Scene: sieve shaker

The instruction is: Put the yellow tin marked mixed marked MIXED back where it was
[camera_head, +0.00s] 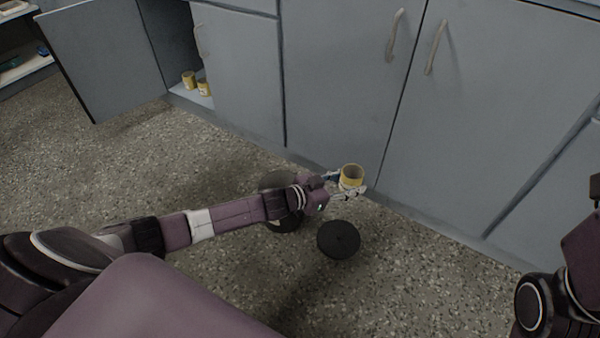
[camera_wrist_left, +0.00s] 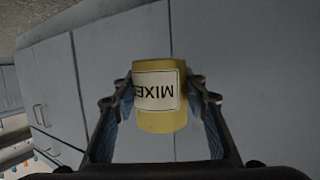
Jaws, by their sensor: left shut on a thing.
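The yellow tin marked MIXED (camera_head: 351,175) is held up in front of the closed cabinet doors in the head view. My left gripper (camera_head: 347,189) is shut on it. The left wrist view shows the tin (camera_wrist_left: 160,118) between the two fingers, its white label reading upside down in that picture. In the head view the tin's open top faces up. Two other yellow tins, one on the left (camera_head: 188,79) and one on the right (camera_head: 204,88), stand on the floor of the open cabinet (camera_head: 178,92). My right gripper is out of view.
The open cabinet's door (camera_head: 100,55) swings out to the left. Closed grey doors (camera_head: 340,75) with handles run along the wall. A dark round thing (camera_head: 338,240) is below my left gripper. The speckled floor (camera_head: 190,160) before the open cabinet is clear.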

